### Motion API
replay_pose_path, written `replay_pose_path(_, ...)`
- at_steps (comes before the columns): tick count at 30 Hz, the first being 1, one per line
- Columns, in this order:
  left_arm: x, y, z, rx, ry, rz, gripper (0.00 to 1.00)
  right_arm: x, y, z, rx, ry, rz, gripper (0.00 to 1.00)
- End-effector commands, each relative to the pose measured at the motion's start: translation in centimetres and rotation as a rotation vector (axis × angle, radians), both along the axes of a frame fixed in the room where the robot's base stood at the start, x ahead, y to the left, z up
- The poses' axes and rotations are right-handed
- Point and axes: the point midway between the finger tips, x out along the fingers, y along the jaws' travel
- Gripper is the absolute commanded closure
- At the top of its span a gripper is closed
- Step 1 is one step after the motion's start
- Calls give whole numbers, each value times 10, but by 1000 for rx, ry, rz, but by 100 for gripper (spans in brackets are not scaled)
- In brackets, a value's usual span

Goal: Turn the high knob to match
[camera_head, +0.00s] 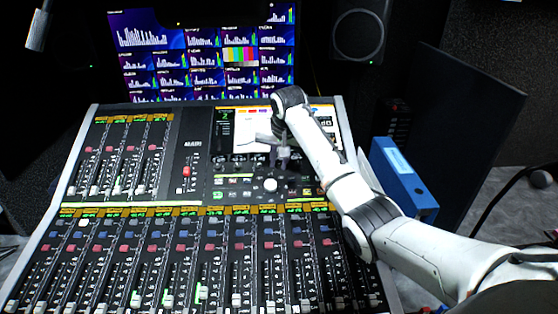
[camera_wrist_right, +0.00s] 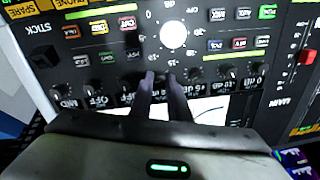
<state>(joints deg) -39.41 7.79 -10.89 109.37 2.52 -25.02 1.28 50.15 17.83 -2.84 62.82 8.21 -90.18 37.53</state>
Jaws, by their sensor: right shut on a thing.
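A row of small dark knobs runs under the console's small screen (camera_head: 250,132). In the right wrist view the same row crosses the middle, with one free knob (camera_wrist_right: 127,87) just left of my fingers and another (camera_wrist_right: 195,76) just right. My right gripper (camera_head: 282,160) reaches down to this row. In the wrist view its two dark fingers (camera_wrist_right: 161,75) are close together, shut on a knob of the row that they mostly hide. The printed labels appear upside down and are too small to tell which knob is the high one. My left gripper is not in view.
A large white round knob (camera_head: 270,185) sits just in front of the row, also seen in the wrist view (camera_wrist_right: 173,34). Coloured buttons and fader strips (camera_head: 180,265) fill the console. A blue binder (camera_head: 403,178) stands at its right; a monitor wall (camera_head: 200,60) is behind.

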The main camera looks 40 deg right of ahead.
Motion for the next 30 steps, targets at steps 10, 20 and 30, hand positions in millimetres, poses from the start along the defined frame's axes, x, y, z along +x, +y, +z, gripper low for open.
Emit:
replay_pose_path(10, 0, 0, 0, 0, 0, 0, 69, 0, 0, 0, 37, -24, -103, 100)
replay_pose_path(20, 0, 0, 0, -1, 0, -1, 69, 0, 0, 1, 40, -27, -113, 100)
replay_pose_path(30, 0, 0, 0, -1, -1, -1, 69, 0, 0, 0, 40, -26, -112, 66)
